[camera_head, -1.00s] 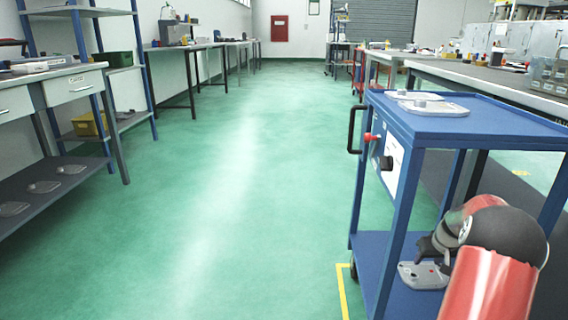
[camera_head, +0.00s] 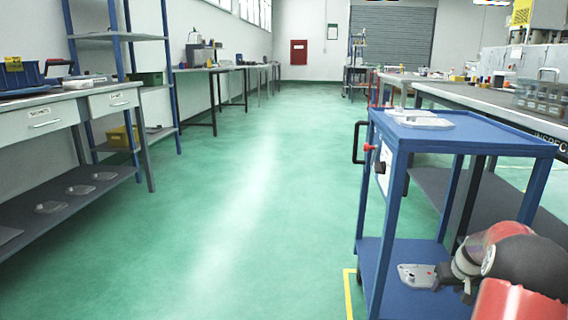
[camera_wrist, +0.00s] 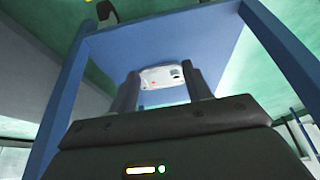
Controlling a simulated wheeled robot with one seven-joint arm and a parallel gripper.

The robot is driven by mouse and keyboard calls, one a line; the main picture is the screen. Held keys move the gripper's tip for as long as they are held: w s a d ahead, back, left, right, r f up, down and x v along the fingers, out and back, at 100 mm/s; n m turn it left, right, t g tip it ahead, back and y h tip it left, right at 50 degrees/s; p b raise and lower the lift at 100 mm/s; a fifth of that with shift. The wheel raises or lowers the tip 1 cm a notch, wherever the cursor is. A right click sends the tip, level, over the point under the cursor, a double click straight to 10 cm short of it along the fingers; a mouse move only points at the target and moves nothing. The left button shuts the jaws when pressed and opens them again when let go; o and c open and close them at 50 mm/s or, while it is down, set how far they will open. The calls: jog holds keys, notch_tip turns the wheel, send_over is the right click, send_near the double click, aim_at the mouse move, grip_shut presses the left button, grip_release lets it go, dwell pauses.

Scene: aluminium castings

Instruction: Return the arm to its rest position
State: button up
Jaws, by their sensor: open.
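My gripper (camera_head: 446,278) is low at the right, at the lower shelf of the blue trolley (camera_head: 480,135). It is open; in the wrist view its two dark fingers (camera_wrist: 161,76) stand apart with nothing gripped. A grey flat casting (camera_head: 416,274) lies on the lower shelf just left of the fingers. In the wrist view the casting (camera_wrist: 163,75) shows beyond and between the fingertips, seemingly apart from them. My red and black arm reaches in from the bottom right corner and hides part of the shelf.
More castings (camera_head: 420,119) lie on the trolley's top. The trolley's blue posts and top surround the gripper closely. A bench (camera_head: 500,105) stands behind at right. A workbench (camera_head: 60,125) at left has castings on its lower shelf. The green floor between is clear.

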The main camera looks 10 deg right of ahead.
jog(key=s+a+r+n+p, duration=0.1)
jog(key=s+a+r+p, duration=0.25)
jog(key=a+r, duration=0.8)
jog(key=s+a+r+n+p, duration=0.15)
jog(key=s+a+r, duration=0.25)
jog(key=a+r, duration=0.8)
jog(key=s+a+r+p, duration=0.2)
jog(key=s+a, duration=0.5)
jog(key=s, duration=0.3)
jog(key=s+a+r+t+y+p, duration=0.1)
jog(key=s+a+r+p, duration=0.1)
jog(key=s+a, duration=0.6)
jog(key=shift+s+r+p, duration=0.3)
jog(key=shift+s+p, duration=0.45)
jog(key=shift+s, duration=0.3)
jog(key=shift+s+a+f, duration=0.1)
jog(key=shift+c, duration=0.3)
